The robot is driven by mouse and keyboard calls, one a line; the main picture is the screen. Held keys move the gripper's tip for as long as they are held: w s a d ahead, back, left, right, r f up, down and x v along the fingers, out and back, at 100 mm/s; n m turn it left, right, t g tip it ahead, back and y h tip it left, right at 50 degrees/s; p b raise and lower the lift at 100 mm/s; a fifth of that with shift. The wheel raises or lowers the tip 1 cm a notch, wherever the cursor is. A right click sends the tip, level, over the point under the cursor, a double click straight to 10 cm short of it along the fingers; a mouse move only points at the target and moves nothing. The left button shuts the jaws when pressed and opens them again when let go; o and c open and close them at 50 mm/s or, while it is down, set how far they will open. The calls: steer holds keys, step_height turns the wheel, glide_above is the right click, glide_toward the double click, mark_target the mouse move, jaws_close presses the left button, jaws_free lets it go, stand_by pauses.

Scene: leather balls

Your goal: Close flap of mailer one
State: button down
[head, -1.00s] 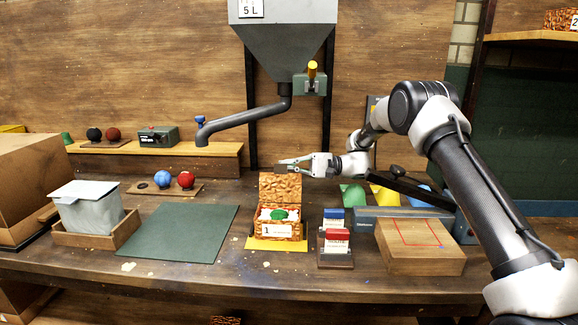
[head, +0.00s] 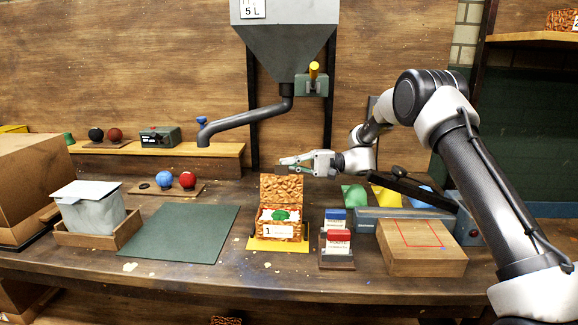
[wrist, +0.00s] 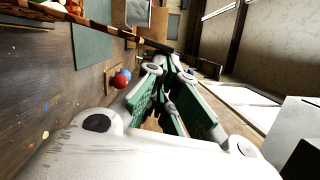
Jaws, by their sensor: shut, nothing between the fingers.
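Mailer one (head: 268,233) is a brown patterned box with a white label reading 1, on a yellow mat (head: 262,245). Its flap (head: 282,187) stands upright at the back, so the box is open. White filling and a green ball (head: 281,214) show inside. My gripper (head: 281,168) is shut and empty, level with the flap's top edge and close to it; I cannot tell whether it touches. In the wrist view my gripper's green-padded fingers (wrist: 182,108) also show, and a strip of the patterned box lies at the upper left edge.
A card stand with blue and red cards (head: 337,250) is just right of the mailer. A wooden block (head: 425,260) lies farther right. A dark green mat (head: 180,232) on the left is clear. A grey spout (head: 245,118) hangs above.

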steer(key=s+n, duration=0.2)
steer(key=s+r+n+h, duration=0.1)
steer(key=s+n, duration=0.1)
steer(key=shift+a+r, duration=0.1)
steer(key=shift+r, duration=0.1)
steer(key=shift+s, duration=0.65)
